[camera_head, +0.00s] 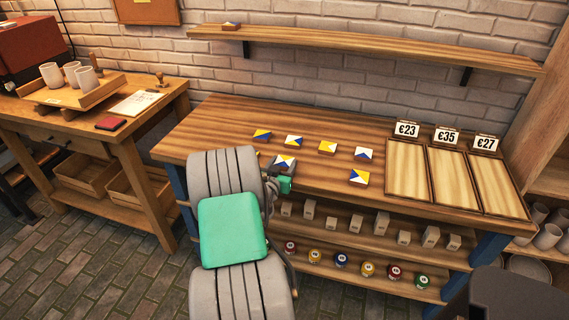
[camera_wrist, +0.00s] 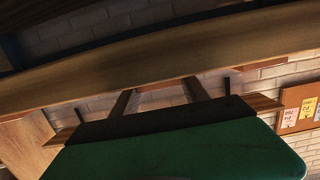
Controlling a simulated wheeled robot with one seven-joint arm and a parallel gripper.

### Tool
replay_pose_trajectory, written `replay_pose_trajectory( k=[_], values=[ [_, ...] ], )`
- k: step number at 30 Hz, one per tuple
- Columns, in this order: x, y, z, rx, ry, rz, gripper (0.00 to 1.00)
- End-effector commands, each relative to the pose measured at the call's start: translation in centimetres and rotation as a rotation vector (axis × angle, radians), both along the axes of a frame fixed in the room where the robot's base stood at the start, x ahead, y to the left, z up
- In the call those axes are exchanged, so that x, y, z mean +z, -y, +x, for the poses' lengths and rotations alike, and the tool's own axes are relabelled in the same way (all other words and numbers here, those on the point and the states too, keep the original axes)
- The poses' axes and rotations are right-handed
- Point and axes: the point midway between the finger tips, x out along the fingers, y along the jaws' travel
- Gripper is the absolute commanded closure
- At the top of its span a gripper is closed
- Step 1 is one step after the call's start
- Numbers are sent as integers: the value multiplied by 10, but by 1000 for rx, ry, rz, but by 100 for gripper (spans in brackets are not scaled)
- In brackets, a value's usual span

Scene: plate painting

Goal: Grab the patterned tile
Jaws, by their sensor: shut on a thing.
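Several small patterned tiles in blue, yellow and white lie on the wooden counter, among them a yellow and blue tile (camera_head: 262,135), a white and blue tile (camera_head: 363,153) and a blue and yellow tile (camera_head: 358,177). My gripper (camera_head: 277,172) is over the left part of the counter, shut on a white, blue and yellow tile (camera_head: 284,161) that appears at its tip. My arm partly hides the gripper and another tile behind it. In the wrist view the two fingers (camera_wrist: 158,90) stand apart, and the held tile is not clear between them.
Paint pots (camera_head: 341,259) and small blocks stand below. A side table (camera_head: 150,95) with cups is at left.

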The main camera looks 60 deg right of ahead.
Motion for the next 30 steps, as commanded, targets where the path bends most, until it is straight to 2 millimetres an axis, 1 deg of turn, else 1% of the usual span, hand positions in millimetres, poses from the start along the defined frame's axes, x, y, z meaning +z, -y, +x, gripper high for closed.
replay_pose_trajectory(
  k=[1, 2, 12, 19, 22, 25, 26, 27, 29, 30],
  values=[
    [0, 0, 0, 0, 0, 0, 62],
    [0, 0, 0, 0, 0, 0, 64],
    [0, 0, 0, 0, 0, 1, 92],
    [1, 0, 0, 1, 0, -1, 92],
    [6, 0, 0, 0, 0, -2, 92],
    [18, 0, 0, 0, 2, -3, 92],
    [24, 0, 0, 0, 4, -3, 92],
    [35, 1, 0, -1, 5, -6, 92],
    [49, -8, -8, 0, 4, -4, 92],
    [60, -15, -15, -2, 5, -4, 92]
  ],
)
